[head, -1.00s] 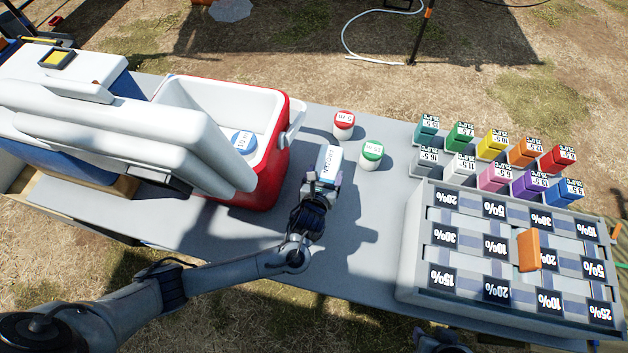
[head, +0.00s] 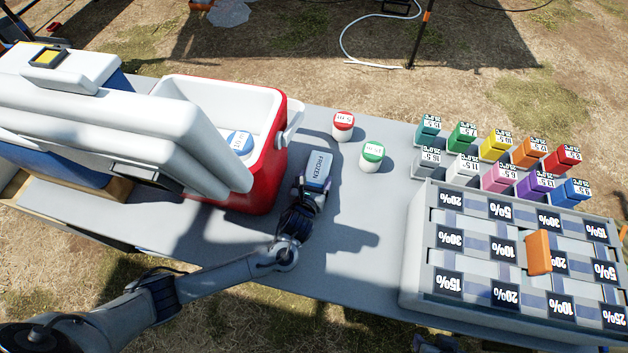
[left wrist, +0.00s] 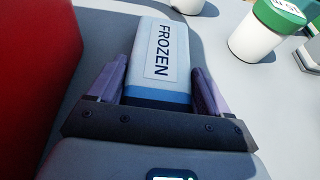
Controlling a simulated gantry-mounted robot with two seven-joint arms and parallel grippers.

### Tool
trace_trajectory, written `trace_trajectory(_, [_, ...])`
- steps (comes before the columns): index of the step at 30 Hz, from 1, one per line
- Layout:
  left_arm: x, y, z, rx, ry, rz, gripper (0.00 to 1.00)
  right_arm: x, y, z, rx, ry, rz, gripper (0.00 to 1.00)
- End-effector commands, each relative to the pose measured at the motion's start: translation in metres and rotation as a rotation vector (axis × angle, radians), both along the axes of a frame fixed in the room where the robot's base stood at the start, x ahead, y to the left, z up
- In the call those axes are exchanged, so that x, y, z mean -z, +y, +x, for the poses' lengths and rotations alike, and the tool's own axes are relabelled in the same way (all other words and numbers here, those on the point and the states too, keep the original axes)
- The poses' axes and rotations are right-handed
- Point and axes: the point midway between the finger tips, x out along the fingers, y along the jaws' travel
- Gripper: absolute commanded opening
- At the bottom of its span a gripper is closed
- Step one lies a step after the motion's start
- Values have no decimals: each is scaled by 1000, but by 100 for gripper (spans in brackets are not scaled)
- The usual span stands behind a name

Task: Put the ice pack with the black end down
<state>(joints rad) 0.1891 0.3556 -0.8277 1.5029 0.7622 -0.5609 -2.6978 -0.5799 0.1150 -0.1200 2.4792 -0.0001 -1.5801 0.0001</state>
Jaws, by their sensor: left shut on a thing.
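The ice pack (head: 318,168) is a pale block with a white label reading FROZEN. In the left wrist view the ice pack (left wrist: 160,52) shows a blue band and a dark end near the gripper's palm. My left gripper (head: 311,187) is shut on it, with one finger on each side. In the left wrist view the gripper (left wrist: 163,88) hides part of the pack's near end. The pack is beside the red cooler's right side, low over the grey table; I cannot tell whether it touches the table.
The open red cooler (head: 271,165) holds a blue-lidded jar (head: 240,142). A red-lidded jar (head: 343,126) and a green-lidded jar (head: 372,157) stand right of the pack. Several coloured boxes and a labelled grey rack (head: 412,240) fill the table's right side. Table (head: 350,265) in front is clear.

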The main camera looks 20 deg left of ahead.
Motion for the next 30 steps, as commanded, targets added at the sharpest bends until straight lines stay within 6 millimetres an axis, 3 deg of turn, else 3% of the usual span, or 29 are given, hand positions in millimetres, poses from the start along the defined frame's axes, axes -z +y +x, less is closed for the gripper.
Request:
trace_trajectory(5, [0,0,1,0,-2,0,30,-1,0,0,0,-1,0,43])
trace_trajectory(6, [2,0,0,0,0,1,80,-1,0,0,0,-1,0,43])
trace_trajectory(10, [2,0,0,0,0,1,100,-1,0,0,-1,-1,-1,43])
trace_trajectory(20, [-1,0,0,0,0,0,100,0,-2,0,-5,-1,-9,43])
trace_trajectory(30, [-22,-8,-44,1,2,-1,100,-23,-2,0,-6,-1,-8,43])
